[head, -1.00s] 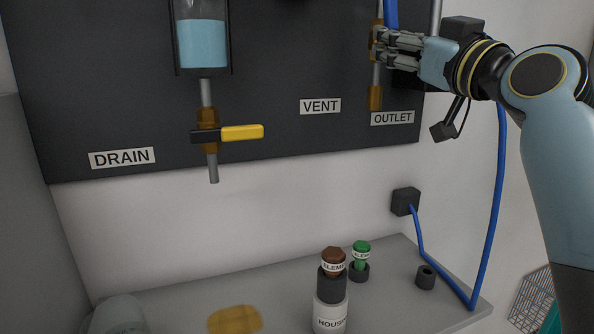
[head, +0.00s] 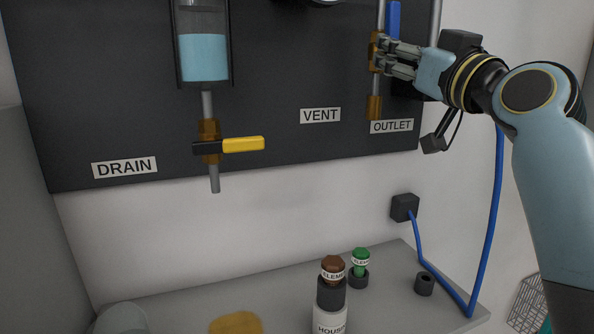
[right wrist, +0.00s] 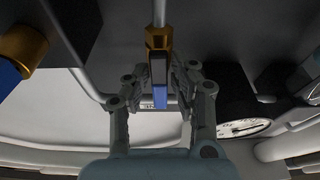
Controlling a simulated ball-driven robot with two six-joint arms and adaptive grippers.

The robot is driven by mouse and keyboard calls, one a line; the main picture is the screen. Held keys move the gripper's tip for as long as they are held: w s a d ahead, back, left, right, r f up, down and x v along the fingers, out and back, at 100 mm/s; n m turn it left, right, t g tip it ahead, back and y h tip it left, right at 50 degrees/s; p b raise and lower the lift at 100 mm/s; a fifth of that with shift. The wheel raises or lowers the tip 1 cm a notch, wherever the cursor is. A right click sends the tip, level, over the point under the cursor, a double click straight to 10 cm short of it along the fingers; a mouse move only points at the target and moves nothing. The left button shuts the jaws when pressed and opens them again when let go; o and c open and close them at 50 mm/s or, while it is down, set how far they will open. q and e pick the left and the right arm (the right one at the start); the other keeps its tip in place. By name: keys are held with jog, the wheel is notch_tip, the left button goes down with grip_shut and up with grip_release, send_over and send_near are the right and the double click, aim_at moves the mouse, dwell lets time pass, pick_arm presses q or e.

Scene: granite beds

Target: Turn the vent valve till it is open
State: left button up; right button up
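The VENT label (head: 320,115) is on the dark panel in the head view; no valve shows directly by it. My right gripper (head: 380,58) is at a brass valve fitting (head: 375,108) on a vertical pipe above the OUTLET label (head: 391,126). A blue lever (head: 393,18) points up beside that pipe. In the right wrist view a brass body (right wrist: 158,38) and a blue lever (right wrist: 160,96) lie between the fingers of my right gripper (right wrist: 163,78). I cannot tell whether the fingers press on the lever. My left gripper is not in view.
A drain valve with a yellow lever (head: 242,145) lies left, its lever sideways. A gauge (right wrist: 244,128) shows in the right wrist view. Below, a grey shelf (head: 385,300) holds a housing (head: 330,316), a green element (head: 361,259) and a black socket (head: 424,284). A blue cable (head: 491,225) hangs at right.

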jog(key=shift+o, duration=0.6)
jog(key=shift+d+f, duration=0.1)
jog(key=shift+f, duration=0.05)
jog(key=r+v, duration=0.1)
jog(key=v, duration=0.5)
jog(key=shift+r+p, duration=0.25)
jog(key=shift+p, duration=0.15)
jog(key=shift+s, duration=0.1)
